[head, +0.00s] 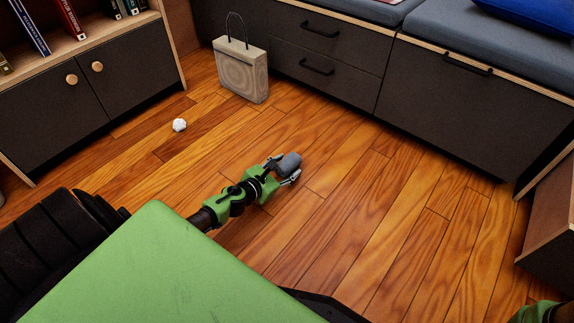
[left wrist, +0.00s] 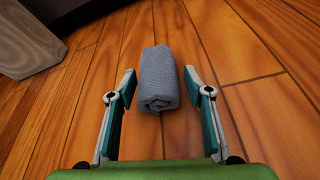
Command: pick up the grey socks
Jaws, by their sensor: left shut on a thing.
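The grey socks (head: 289,163) are a rolled bundle at the middle of the head view. They also show in the left wrist view (left wrist: 160,80), between my finger pads. My left gripper (head: 282,170) is shut on the grey socks, low over the wooden floor. In the left wrist view my left gripper (left wrist: 160,88) has one finger on each side of the roll, which sticks out beyond the fingertips. Whether the socks touch the floor I cannot tell. My right gripper is not in view; only a green bit of my arm shows at the bottom right.
A white crumpled ball (head: 180,125) lies on the floor at the left. A beige bag (head: 241,72) with a handle stands against the dark drawers (head: 322,45). A dark cabinet with shelves (head: 55,110) stands at the left. The floor (head: 390,215) to the right is clear.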

